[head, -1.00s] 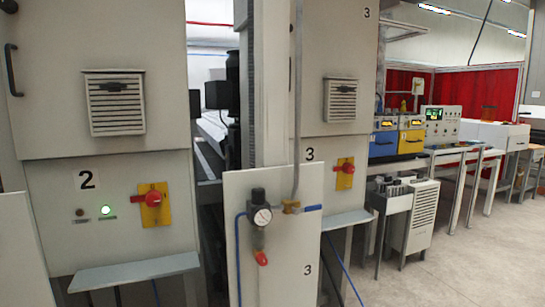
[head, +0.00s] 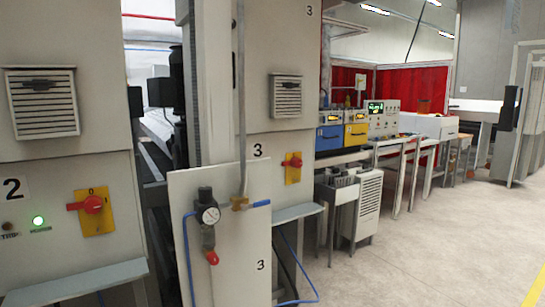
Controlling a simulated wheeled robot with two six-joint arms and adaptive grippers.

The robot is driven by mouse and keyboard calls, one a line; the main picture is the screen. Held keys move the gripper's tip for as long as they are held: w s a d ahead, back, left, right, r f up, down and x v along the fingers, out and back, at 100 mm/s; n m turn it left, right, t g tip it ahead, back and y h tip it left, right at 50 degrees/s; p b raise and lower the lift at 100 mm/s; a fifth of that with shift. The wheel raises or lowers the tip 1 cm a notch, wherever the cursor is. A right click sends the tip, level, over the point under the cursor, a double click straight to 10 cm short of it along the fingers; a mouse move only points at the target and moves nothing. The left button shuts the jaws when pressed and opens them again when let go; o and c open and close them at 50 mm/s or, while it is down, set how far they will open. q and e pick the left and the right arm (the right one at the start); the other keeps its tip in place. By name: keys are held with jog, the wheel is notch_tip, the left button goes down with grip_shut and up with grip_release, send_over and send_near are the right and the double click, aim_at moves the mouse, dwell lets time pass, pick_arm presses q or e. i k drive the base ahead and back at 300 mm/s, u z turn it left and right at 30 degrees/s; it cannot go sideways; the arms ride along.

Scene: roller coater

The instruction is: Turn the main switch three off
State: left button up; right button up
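The main switch of cabinet three (head: 293,161) is a red rotary handle on a yellow plate, right of the number 3 label (head: 258,151). Its handle looks roughly horizontal, but it is small at this distance. A similar red switch on a yellow plate (head: 95,208) is on cabinet two at the left, with its handle horizontal. Neither of my grippers shows in the head view.
A white panel (head: 235,262) marked 3 carries a pressure gauge (head: 207,214) and stands in front of cabinet three, left of its switch. A grey shelf (head: 298,213) juts out below that switch. Open floor (head: 420,245) lies to the right.

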aim_at(295, 162)
jog(key=z, duration=0.65)
jog(key=i, duration=0.65)
jog(key=z, duration=1)
jog(key=i, duration=1.85)
jog(key=u, duration=0.9)
